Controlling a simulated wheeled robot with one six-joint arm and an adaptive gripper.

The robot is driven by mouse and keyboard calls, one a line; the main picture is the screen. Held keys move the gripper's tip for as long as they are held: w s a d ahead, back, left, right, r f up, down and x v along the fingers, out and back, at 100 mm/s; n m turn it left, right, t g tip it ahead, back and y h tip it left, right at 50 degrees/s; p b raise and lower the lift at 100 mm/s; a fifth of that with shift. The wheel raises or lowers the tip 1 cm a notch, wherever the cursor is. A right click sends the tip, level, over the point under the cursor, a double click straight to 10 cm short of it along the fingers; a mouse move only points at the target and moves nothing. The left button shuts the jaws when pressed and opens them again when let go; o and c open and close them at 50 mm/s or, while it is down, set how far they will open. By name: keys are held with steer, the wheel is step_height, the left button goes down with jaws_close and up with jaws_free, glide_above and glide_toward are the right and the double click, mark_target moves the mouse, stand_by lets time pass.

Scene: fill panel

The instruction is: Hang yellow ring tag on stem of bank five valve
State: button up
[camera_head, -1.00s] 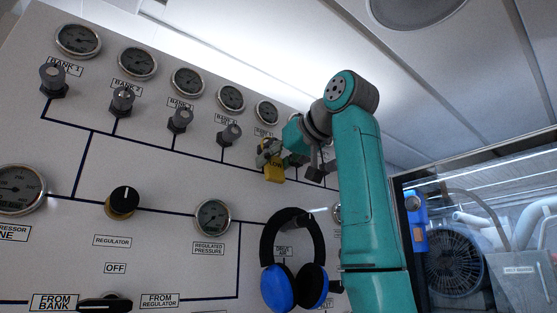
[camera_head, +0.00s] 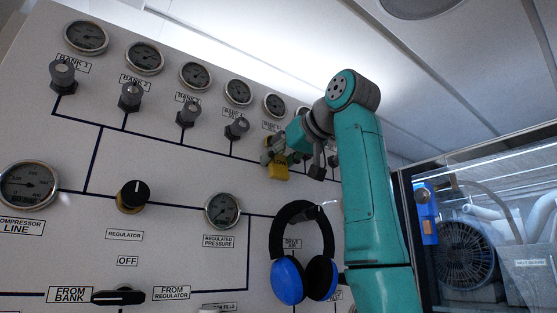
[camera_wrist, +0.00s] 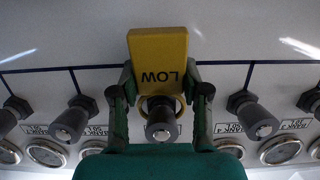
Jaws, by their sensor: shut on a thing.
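The yellow tag (camera_wrist: 158,55), marked LOW, has a ring at its base in the wrist view. My gripper (camera_wrist: 160,100) has its two fingers on either side of the ring and is shut on the tag. The grey knob of the bank five valve (camera_wrist: 161,122) lies between the fingers. The ring shows on both sides of this knob and appears to be around it; its depth along the stem is unclear. In the head view the tag (camera_head: 278,172) hangs below my gripper (camera_head: 272,153), which mostly hides this valve.
The bank four valve (camera_head: 237,128) is the nearest neighbour on the left, with a gauge (camera_head: 274,105) above the held tag. Blue and black headphones (camera_head: 289,278) hang below on the panel. A glazed cabinet (camera_head: 470,245) stands at right.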

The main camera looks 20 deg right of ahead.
steer(key=o, duration=1.1)
steer(key=shift+s, duration=0.1)
steer(key=v, duration=1.1)
steer(key=shift+s, duration=0.4)
steer(key=shift+d+r, duration=0.1)
steer(key=shift+d, duration=0.05)
